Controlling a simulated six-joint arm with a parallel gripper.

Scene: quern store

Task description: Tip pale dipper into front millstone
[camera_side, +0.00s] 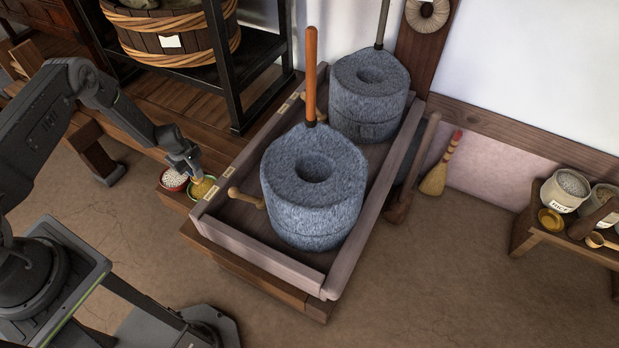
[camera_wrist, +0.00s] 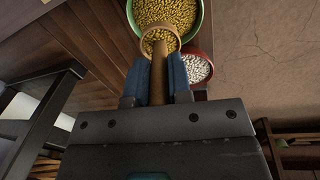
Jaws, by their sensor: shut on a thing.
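The pale dipper (camera_wrist: 160,44) has a round wooden cup and a brown handle. In the wrist view its cup looks full of yellow grain and overlaps the green bowl (camera_wrist: 195,14) of the same grain; I cannot tell if they touch. My gripper (camera_wrist: 158,72) has its blue fingers closed on the dipper's handle. In the side view my gripper (camera_side: 193,164) is low over the green bowl (camera_side: 204,190), left of the front millstone (camera_side: 306,207). This grey stone has an orange upright handle and an open hole in its top. The dipper is hardly visible there.
A red bowl (camera_wrist: 197,67) of white grain stands beside the green bowl. The wooden trough (camera_side: 258,245) holds both millstones, its wall between my gripper and the front one. The rear millstone (camera_side: 368,110) stands behind. A black rack (camera_side: 226,70) rises at the back left.

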